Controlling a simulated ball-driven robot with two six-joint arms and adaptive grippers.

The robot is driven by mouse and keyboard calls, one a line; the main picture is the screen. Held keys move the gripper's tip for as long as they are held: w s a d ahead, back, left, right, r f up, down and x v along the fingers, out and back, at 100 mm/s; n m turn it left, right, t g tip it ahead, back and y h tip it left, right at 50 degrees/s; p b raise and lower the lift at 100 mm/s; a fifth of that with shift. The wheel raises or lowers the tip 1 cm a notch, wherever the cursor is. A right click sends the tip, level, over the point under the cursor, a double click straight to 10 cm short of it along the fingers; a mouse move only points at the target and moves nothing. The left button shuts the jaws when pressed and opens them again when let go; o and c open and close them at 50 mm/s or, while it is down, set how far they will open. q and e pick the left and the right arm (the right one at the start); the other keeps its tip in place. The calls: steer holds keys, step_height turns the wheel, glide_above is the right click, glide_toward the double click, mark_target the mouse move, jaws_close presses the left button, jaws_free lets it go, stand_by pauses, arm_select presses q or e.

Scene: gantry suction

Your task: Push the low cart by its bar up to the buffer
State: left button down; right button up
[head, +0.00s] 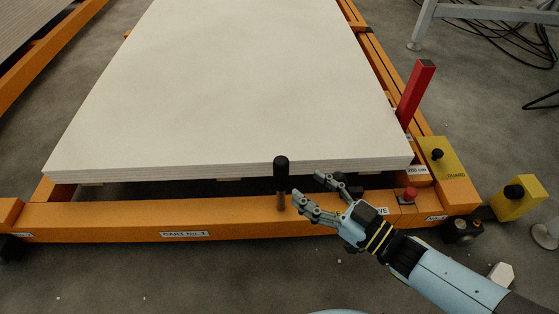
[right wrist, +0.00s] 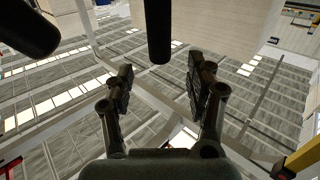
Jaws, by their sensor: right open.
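The low orange cart (head: 130,220), labelled "CART No. 1", carries a stack of large white boards (head: 230,80). A short upright post with a black grip (head: 281,168) stands at its front beam. My right gripper (head: 309,187) is open just right of this post, fingers pointing left towards it, with a gap visible between them. In the right wrist view the two fingers are apart (right wrist: 158,85), and a dark cylinder (right wrist: 158,30) hangs ahead between them. I cannot tell for sure which part is the buffer. My left gripper is not in view.
A red upright post (head: 413,95), a yellow guard box (head: 440,160) and a red button (head: 410,194) are at the cart's right end. A yellow block with a black knob (head: 518,197) stands right of it. Cables (head: 500,30) lie at the upper right.

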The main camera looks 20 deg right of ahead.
mark_target(287, 173)
steer(key=b+x, duration=0.2)
steer(key=x, duration=0.5)
steer(key=shift+w+a+f, duration=0.1)
steer(key=shift+w+f, duration=0.1)
steer(key=shift+w, duration=0.05)
steer(key=shift+w+a+r, duration=0.15)
steer(key=shift+w+a, duration=0.1)
steer(key=shift+w, duration=0.25)
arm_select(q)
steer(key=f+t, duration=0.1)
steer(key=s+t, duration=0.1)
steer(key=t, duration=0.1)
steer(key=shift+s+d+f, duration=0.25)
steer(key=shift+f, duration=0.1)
arm_select(e)
jaws_close()
